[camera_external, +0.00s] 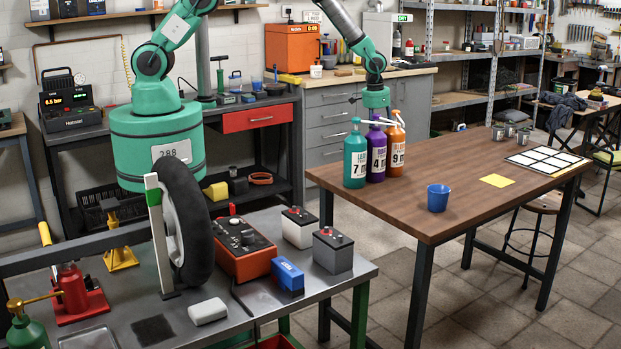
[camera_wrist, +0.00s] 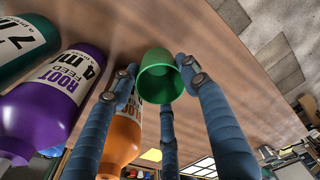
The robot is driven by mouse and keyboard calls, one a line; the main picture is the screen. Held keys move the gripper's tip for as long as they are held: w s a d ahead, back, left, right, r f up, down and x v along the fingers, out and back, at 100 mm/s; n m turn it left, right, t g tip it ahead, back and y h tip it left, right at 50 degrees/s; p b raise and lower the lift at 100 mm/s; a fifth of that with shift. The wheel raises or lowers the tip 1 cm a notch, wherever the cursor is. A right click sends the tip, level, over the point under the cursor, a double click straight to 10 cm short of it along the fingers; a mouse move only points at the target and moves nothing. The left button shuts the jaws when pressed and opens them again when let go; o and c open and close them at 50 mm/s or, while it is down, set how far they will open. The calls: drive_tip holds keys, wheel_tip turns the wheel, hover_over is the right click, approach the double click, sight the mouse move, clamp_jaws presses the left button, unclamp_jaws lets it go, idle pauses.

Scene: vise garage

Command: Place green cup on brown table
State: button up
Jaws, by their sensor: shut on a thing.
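The green cup (camera_wrist: 160,78) shows in the wrist view between the blue fingers of my gripper (camera_wrist: 158,82), which is shut on it. In the external view the cup and fingers are hidden behind the bottles; only my green wrist shows above them. The brown table (camera_external: 480,225) stands on the right of the external view. Its wood top (camera_wrist: 245,85) also fills much of the wrist view behind the cup. I cannot tell whether the cup touches the tabletop.
Teal (camera_external: 355,158), purple (camera_external: 376,152) and orange (camera_external: 396,150) bottles stand close to my gripper at the table's left. A blue cup (camera_external: 438,199), yellow sheet (camera_external: 496,181), white grid sheet (camera_external: 543,161) and small metal cans (camera_external: 510,131) lie farther right.

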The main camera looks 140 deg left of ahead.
sight(417, 165)
drive_tip(key=w+a, duration=0.2)
drive_tip(key=a, duration=0.2)
drive_tip(key=w+a+f, duration=0.1)
drive_tip(key=w+a, duration=0.2)
drive_tip(key=a, duration=0.2)
drive_tip(key=w+a, duration=0.3)
drive_tip(key=a, duration=0.2)
drive_tip(key=shift+f, duration=0.2)
drive_tip(key=shift+c, duration=0.2)
drive_tip(key=shift+f, duration=1.75)
drive_tip(key=shift+d, duration=0.1)
drive_tip(key=o, duration=1.1)
drive_tip(key=shift+f, duration=0.15)
drive_tip(key=shift+c, duration=0.2)
